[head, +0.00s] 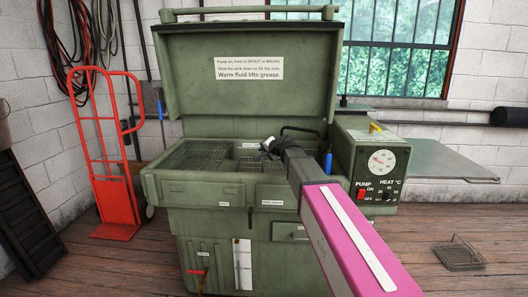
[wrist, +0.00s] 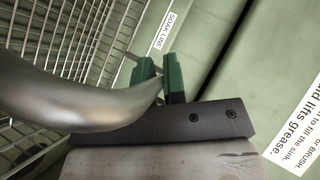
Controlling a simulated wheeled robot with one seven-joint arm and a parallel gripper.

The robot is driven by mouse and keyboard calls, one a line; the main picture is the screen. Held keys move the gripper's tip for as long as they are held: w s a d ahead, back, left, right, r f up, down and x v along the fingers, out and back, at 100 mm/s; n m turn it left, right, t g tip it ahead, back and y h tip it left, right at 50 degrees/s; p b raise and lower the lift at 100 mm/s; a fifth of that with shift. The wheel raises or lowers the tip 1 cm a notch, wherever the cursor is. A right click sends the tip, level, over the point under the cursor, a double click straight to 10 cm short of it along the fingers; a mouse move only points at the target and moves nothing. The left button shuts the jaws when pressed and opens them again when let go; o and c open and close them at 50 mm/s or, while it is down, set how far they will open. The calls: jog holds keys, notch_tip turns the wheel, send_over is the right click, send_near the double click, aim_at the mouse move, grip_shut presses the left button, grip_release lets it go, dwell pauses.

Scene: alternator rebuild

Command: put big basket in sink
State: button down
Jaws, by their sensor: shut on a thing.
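The sink is the basin of a green parts washer (head: 175,190) with its lid up. Wire mesh fills much of the basin in the head view; a big wire basket (head: 245,165) seems to be in it near my gripper (head: 267,146). In the wrist view the basket's wire wall (wrist: 60,30) fills the upper left, close to the sink wall with its "SOAK LINE" label (wrist: 165,30). My gripper's green fingertips (wrist: 161,82) are nearly together over the basin, shut on a thin grey piece that looks like the basket's wire. A curved grey metal tube (wrist: 70,105) hides part of the basket.
The raised lid (head: 245,95) stands behind the basin. A control box (head: 372,165) with a dial and switches is at its right. A blue-handled tool (head: 328,161) stands by the right rim. A smaller wire basket (head: 459,254) lies on the floor. A red hand truck (head: 105,150) is at left.

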jog(key=c, duration=1.2)
grip_release()
jog(key=shift+f, duration=0.1)
jog(key=v, duration=1.2)
